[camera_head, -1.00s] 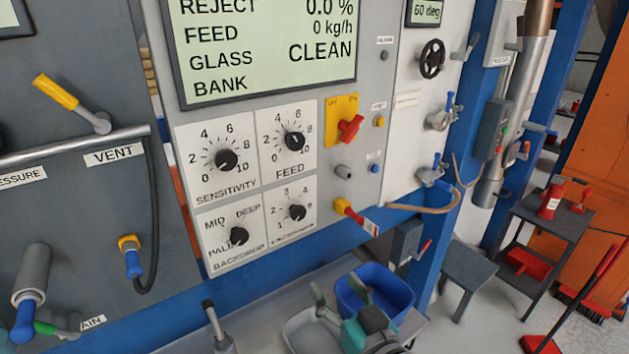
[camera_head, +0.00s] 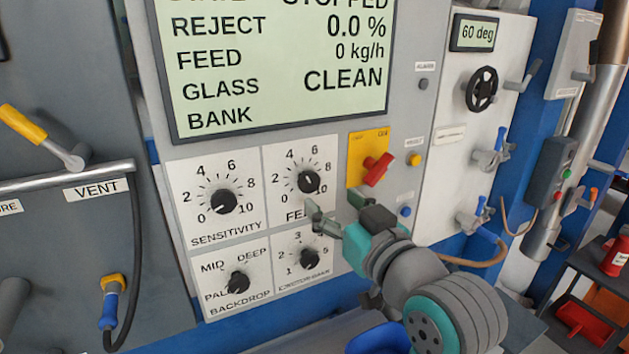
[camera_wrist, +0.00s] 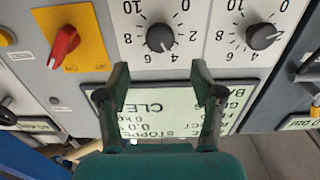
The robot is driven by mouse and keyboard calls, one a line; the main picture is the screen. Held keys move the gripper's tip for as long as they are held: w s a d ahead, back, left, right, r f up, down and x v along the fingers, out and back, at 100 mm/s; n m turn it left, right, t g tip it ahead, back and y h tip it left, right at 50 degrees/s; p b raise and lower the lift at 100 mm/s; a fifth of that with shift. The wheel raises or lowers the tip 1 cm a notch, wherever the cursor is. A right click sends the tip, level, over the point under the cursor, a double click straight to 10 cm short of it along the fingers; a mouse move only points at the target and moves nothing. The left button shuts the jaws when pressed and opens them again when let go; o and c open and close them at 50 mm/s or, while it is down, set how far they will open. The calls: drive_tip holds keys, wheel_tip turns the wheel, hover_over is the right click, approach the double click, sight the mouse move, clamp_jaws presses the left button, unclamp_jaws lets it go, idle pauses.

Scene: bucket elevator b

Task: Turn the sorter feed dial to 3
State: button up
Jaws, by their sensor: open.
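The sorter feed dial (camera_head: 308,182) is a round black knob on a white plate with a scale from 0 to 10. Its pointer's exact reading is too small to tell. My gripper (camera_head: 334,204) is open and empty, in front of the panel at the feed plate's lower right, covering part of the FEED label. In the wrist view, which is upside down, the feed dial (camera_wrist: 160,37) lies just above the gap between my open fingers (camera_wrist: 159,72), apart from them. The display (camera_head: 280,70) shows feed 0 kg/h.
The sensitivity dial (camera_head: 222,201) is left of the feed dial. The backdrop dial (camera_head: 238,282) and ejector-bank dial (camera_head: 310,258) sit below. A red switch on a yellow plate (camera_head: 355,150) is close on the right. A vent pipe (camera_head: 110,170) runs at left.

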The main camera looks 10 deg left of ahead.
sight(311, 182)
drive_tip(key=x, duration=0.8)
drive_tip(key=shift+w+a, duration=0.15)
drive_tip(key=c, duration=1.1)
